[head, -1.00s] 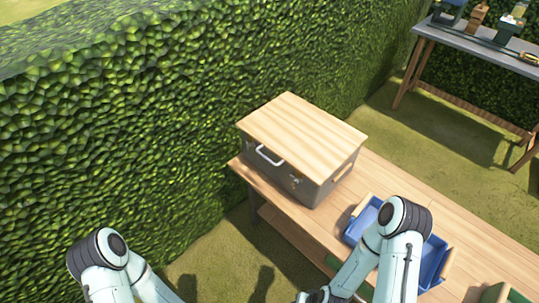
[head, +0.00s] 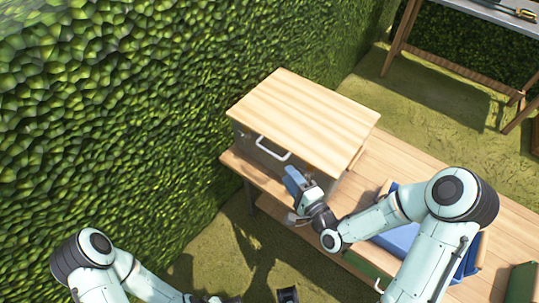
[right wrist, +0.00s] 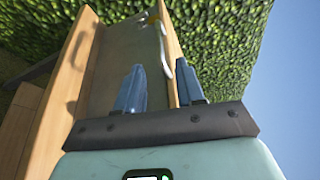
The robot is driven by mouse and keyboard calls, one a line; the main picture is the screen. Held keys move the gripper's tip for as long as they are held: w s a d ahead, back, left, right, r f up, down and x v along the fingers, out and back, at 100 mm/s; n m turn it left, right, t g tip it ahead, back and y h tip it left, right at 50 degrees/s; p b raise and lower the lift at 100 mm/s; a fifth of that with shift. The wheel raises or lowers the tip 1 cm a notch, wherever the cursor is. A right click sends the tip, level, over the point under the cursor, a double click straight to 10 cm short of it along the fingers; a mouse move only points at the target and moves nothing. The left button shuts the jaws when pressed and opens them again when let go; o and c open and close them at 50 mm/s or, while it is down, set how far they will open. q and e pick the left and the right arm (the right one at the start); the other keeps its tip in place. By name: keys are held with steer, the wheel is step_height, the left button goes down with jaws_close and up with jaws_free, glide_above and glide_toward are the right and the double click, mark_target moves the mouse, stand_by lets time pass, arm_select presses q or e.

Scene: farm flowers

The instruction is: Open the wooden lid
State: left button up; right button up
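The wooden lid (head: 303,112) lies flat and closed on a grey box (head: 325,183) at the far end of the wooden table. A white handle (head: 272,150) is on the box's front. My right gripper (head: 292,178) is in front of the box, below the lid's front edge and close to the handle. In the right wrist view its two blue fingers (right wrist: 160,68) are apart with nothing between them. The box's grey front (right wrist: 122,45) and the lid's edge (right wrist: 168,32) show beyond them. My left arm is low at the left; its gripper is mostly cut off at the bottom edge.
A blue bin (head: 398,238) stands on the wooden table (head: 410,165), partly behind my right arm. A tall hedge (head: 110,120) runs close along the left. Another table (head: 492,12) stands at the top right. Grass is open between the tables.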

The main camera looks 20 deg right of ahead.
mark_target(270, 152)
steer(key=x, duration=1.1)
steer(key=shift+w+a+b, duration=0.15)
steer(key=shift+w+b, duration=0.2)
jaws_close()
